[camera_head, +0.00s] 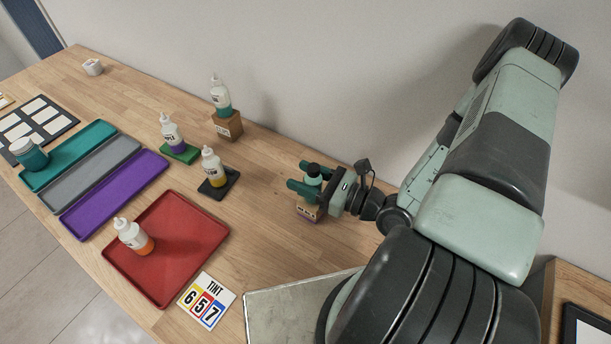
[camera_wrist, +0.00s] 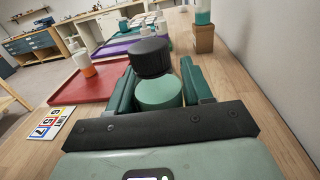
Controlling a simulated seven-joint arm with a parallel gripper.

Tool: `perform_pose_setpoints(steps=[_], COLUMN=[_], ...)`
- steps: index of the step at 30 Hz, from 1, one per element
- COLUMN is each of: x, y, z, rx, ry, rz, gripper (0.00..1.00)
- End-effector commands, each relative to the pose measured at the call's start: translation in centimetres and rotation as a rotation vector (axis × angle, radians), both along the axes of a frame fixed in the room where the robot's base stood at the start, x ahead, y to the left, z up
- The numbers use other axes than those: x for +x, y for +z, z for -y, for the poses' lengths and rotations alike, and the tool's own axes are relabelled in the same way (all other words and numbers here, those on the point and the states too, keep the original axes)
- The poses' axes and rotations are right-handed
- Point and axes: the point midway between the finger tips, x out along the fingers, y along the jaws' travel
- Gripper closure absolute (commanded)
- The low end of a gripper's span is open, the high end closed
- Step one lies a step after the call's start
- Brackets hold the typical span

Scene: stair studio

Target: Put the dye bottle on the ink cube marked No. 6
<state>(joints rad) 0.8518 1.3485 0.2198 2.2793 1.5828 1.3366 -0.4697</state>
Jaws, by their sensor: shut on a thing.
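My gripper (camera_head: 302,186) is shut on a mint-green bottle with a black cap (camera_head: 313,170). In the wrist view the bottle (camera_wrist: 160,92) stands upright between the teal fingers. A small tan block with a purple label (camera_head: 308,212) is directly below the gripper; its marking is too small to read. I cannot tell whether the bottle touches it. Dropper bottles with white tops stand to the left: teal (camera_head: 220,97) on a brown block (camera_head: 228,126), purple (camera_head: 171,134), yellow (camera_head: 213,167) and orange (camera_head: 133,236).
A red tray (camera_head: 190,232) holds the orange bottle. Purple (camera_head: 112,193), grey (camera_head: 90,172) and teal (camera_head: 68,154) trays lie further left, with a teal jar (camera_head: 30,154). A "TINT 6 5 7" card (camera_head: 207,301) lies in front. The wall runs behind the gripper.

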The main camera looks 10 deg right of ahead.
Motion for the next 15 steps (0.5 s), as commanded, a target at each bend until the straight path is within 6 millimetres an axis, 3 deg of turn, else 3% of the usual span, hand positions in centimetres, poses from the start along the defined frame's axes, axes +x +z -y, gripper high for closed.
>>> perform_pose_setpoints(steps=[3,4,9,15], x=[0.01,0.01,0.01,0.01], y=[-0.25,-0.3,-0.25,-0.24], z=[0.0,0.01,0.01,0.01], rx=[0.001,0.0,0.0,0.0], ry=[0.0,0.0,0.0,0.0], rz=[0.001,0.0,0.0,0.0], gripper=[0.86,0.49,0.25,0.25])
